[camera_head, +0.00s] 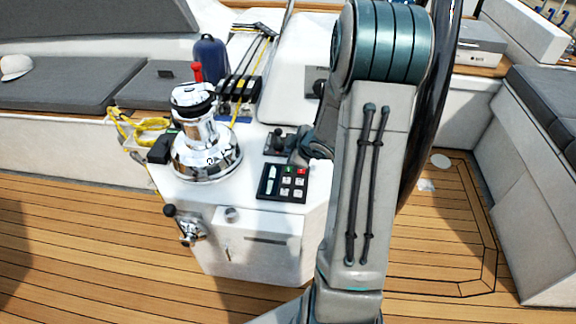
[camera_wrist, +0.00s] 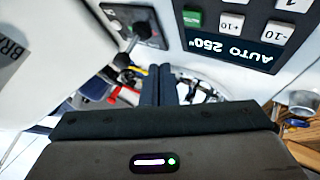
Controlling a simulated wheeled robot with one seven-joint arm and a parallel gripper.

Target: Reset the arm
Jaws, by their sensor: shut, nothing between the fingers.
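My arm (camera_head: 370,150) rises in front of the white console in the head view and hides part of its right side. In the wrist view my gripper (camera_wrist: 167,75) has its two dark fingers side by side, shut and empty. In the head view the arm's end is mostly hidden behind the arm, near the black autopilot keypad (camera_head: 270,184). In the wrist view the keypad (camera_wrist: 226,47) is at the upper right, its display reading AUTO 250°. The fingers appear apart from it.
A chrome winch (camera_head: 206,145) stands on the console left of the keypad. A small black lever (camera_head: 278,142) is behind the keypad and also shows in the wrist view (camera_wrist: 130,46). A dark steering wheel (camera_head: 424,120) is right of my arm. Teak deck (camera_head: 100,250) lies open at front left.

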